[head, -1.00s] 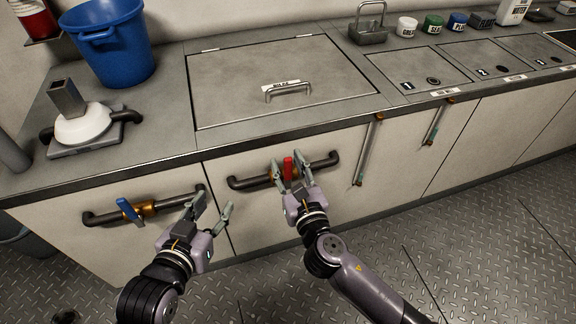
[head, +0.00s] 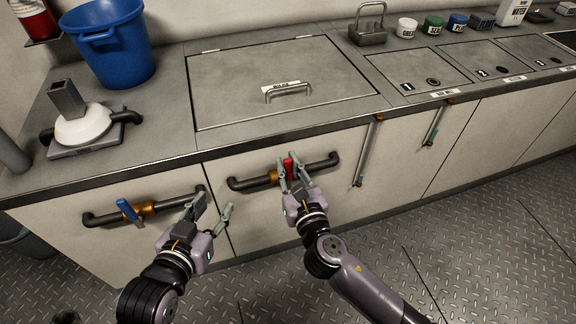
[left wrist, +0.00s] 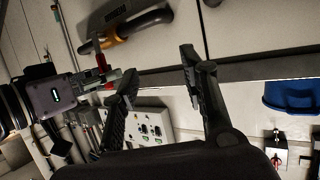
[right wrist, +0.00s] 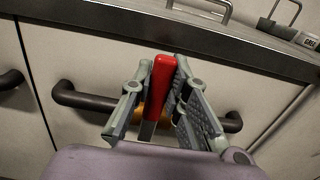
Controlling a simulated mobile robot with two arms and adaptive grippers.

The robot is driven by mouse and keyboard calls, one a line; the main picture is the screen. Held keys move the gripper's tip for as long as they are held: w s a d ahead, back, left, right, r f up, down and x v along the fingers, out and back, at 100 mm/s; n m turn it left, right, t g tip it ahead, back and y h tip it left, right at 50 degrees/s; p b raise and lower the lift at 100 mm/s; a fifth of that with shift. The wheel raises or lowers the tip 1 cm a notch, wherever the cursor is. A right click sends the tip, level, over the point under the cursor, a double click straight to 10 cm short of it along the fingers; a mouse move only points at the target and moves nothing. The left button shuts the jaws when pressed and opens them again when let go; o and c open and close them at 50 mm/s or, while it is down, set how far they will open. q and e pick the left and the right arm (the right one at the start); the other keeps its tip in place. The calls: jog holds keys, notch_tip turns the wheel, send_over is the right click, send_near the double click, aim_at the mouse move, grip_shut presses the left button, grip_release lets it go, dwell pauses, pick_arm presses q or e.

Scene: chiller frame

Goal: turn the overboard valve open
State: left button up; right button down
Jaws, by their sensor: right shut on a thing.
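A valve with a red lever handle (head: 288,164) and brass body (right wrist: 178,108) sits on a dark pipe (head: 321,163) on the cabinet front. The lever stands upright, across the pipe. My right gripper (head: 292,180) is shut on the red lever; in the right wrist view (right wrist: 160,88) the lever lies between both fingers. A second valve, with a blue lever (head: 126,209) and brass body (head: 145,209), is on another pipe to the left. My left gripper (head: 212,212) is open and empty, between the two valves. I read no label naming either valve.
The counter edge (head: 150,166) runs above both pipes. A hatch (head: 230,85) with a handle and a blue bucket (head: 115,55) are on the counter. Two slanted pipes (head: 368,150) hang at the right. The metal floor (head: 470,240) in front is clear.

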jog(key=shift+d, duration=0.1)
dwell(0.5)
pick_arm(q)
jog(key=shift+w+r+t, duration=0.25)
jog(key=shift+r+t, duration=0.05)
jog(key=shift+r, duration=0.2)
pick_arm(e)
jog(key=d+m, duration=0.1)
jog(key=m, duration=0.1)
jog(key=w+d+f+m, duration=0.1)
jog(key=m, duration=0.1)
jog(key=d+m, duration=0.2)
jog(key=m, duration=0.1)
jog(key=shift+w+f, duration=0.2)
jog(key=shift+f, duration=0.1)
pick_arm(q)
jog(key=shift+d+f, duration=0.1)
jog(key=shift+s+f, duration=0.15)
pick_arm(e)
jog(key=c, duration=1.5)
grip_release()
jog(key=v, duration=1.2)
jog(key=shift+r, duration=0.1)
